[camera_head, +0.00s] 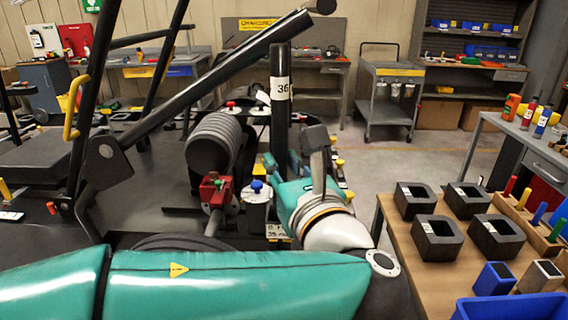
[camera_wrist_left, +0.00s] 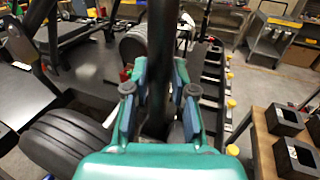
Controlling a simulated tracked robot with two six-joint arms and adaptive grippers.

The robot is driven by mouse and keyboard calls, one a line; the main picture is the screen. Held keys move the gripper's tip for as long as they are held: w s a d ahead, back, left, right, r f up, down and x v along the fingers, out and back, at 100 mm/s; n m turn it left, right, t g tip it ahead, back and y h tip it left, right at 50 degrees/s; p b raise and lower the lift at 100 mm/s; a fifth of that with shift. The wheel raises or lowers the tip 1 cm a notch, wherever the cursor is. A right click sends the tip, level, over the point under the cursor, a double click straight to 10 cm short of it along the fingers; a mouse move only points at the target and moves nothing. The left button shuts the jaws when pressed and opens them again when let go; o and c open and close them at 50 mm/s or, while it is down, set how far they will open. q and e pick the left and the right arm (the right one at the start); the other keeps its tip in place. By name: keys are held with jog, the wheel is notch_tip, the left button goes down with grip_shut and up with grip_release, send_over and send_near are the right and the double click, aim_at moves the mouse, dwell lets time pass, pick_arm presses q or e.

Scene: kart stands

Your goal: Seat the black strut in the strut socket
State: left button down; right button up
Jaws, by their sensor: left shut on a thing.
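The black strut (camera_head: 280,122) stands about upright in the head view, with a white label marked 36 near its top. My left gripper (camera_head: 281,158) is shut on the strut's lower part. In the left wrist view the dark strut (camera_wrist_left: 160,50) runs between the two teal and blue fingers (camera_wrist_left: 160,98). The strut's lower end is hidden behind my gripper and wrist. I cannot make out the strut socket, so I cannot tell whether the strut's foot is in it. My right gripper is not in view.
A black diagonal bar (camera_head: 215,72) and a ribbed grey cylinder (camera_head: 213,145) are close left of the strut. A red block (camera_head: 215,190) and a blue-knobbed part (camera_head: 257,188) sit nearby. A wooden bench (camera_head: 405,258) with several black square blocks stands at the right.

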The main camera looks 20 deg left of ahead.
pick_arm(q)
jog(key=shift+f+b, duration=0.4)
jog(key=shift+f, duration=0.25)
jog(key=c, duration=0.9)
grip_release()
jog(key=v, duration=1.2)
